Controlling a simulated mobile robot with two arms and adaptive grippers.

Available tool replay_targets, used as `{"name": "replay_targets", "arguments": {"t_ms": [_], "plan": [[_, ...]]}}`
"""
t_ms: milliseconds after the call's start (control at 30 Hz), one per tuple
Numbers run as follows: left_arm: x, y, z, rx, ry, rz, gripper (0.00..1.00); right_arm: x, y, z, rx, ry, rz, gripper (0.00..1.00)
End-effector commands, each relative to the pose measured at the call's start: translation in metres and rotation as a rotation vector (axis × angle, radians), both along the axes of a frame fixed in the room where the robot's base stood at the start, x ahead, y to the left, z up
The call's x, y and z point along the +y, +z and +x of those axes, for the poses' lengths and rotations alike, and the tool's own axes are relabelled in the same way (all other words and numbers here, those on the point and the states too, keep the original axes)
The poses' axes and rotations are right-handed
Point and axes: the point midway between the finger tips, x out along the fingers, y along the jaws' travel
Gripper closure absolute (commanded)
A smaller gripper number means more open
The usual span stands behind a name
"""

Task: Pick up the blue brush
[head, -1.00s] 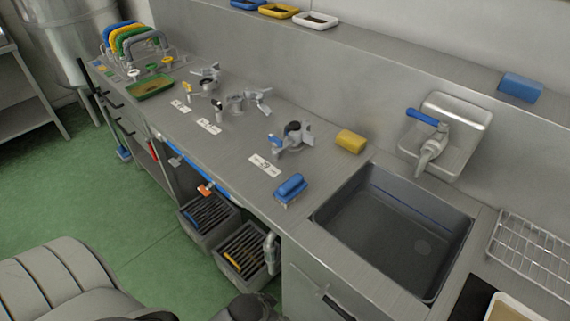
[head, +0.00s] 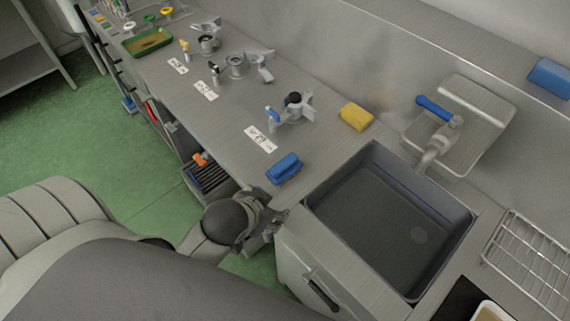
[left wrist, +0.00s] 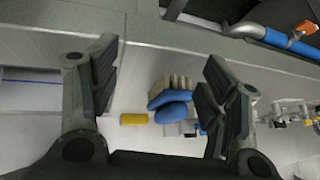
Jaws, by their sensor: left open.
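The blue brush (head: 284,168) lies on the steel counter (head: 215,125), close to its front edge and left of the sink. In the left wrist view the brush (left wrist: 172,112) shows its blue back and beige bristles, in the gap between my fingers but beyond them. My left gripper (head: 272,224) is at the counter's front edge, just below the brush in the head view. It is open and empty, with both fingers (left wrist: 160,68) spread in the left wrist view. I see no contact with the brush. My right gripper is not in view.
A yellow sponge (head: 356,116) lies behind the brush. The dark sink (head: 390,220) with its tap (head: 437,140) is to the right. Grey valve fittings (head: 293,107) and white labels (head: 261,138) stand to the left. A blue sponge (head: 550,77) sits on the back ledge.

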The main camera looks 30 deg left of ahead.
Motion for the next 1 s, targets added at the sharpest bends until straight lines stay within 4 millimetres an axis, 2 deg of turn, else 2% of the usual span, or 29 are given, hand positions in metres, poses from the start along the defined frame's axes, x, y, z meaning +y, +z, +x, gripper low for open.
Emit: {"name": "replay_targets", "arguments": {"t_ms": [267,367,467,500,633,700,800,900,1000], "plan": [[0.0,0.039,0.059,-0.245,-0.039,0.069,0.3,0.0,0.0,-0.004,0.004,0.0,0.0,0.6],[-0.002,0.066,0.088,-0.386,-0.069,0.108,0.3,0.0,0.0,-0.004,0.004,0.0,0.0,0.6],[-0.011,0.107,0.122,-0.578,-0.126,0.162,0.3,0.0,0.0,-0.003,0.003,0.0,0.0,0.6],[-0.018,0.128,0.135,-0.67,-0.16,0.188,0.3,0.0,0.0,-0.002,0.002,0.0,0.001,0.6],[-0.048,0.197,0.164,-0.966,-0.297,0.271,0.3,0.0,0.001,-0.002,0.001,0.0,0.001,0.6],[-0.07,0.231,0.171,-1.119,-0.39,0.318,0.3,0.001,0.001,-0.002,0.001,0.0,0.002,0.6],[-0.106,0.272,0.169,-1.32,-0.546,0.382,0.3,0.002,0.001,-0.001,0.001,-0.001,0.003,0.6],[-0.144,0.3,0.158,-1.497,-0.73,0.449,0.3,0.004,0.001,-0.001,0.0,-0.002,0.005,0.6],[-0.182,0.313,0.139,-1.643,-0.943,0.517,0.3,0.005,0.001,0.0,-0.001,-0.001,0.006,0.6]]}}
